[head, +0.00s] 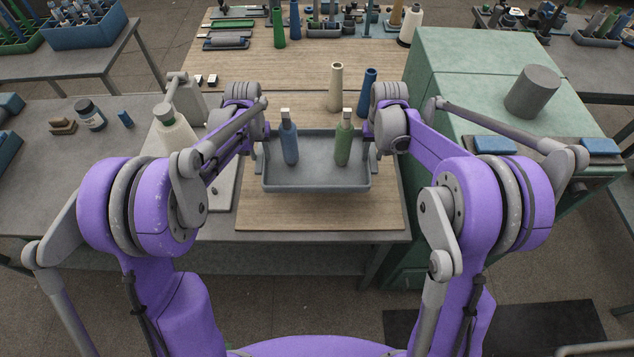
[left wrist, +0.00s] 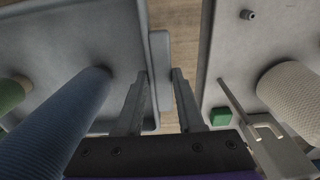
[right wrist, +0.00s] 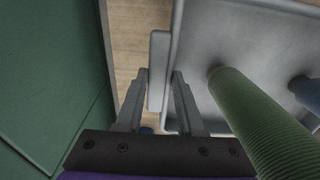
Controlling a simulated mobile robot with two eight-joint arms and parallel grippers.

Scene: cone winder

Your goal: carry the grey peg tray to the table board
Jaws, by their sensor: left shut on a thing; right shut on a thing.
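The grey peg tray (head: 315,186) is over the wooden table board (head: 320,215) in the middle. Whether it rests on the board or hangs just above cannot be told. It looks level and carries a blue bobbin (head: 289,140) and a green bobbin (head: 343,142), both upright. My left gripper (head: 262,152) is shut on the tray's left end handle, which shows between the fingers in the left wrist view (left wrist: 160,75). My right gripper (head: 371,152) is shut on the right end handle, which shows in the right wrist view (right wrist: 158,70).
A cream yarn cone (head: 174,135) on a grey winder plate stands close left of the tray. A green cabinet (head: 440,75) rises close on the right, with a grey cylinder (head: 533,91) on it. A cream tube (head: 335,88) and blue tube (head: 367,91) stand behind. Bare board lies in front.

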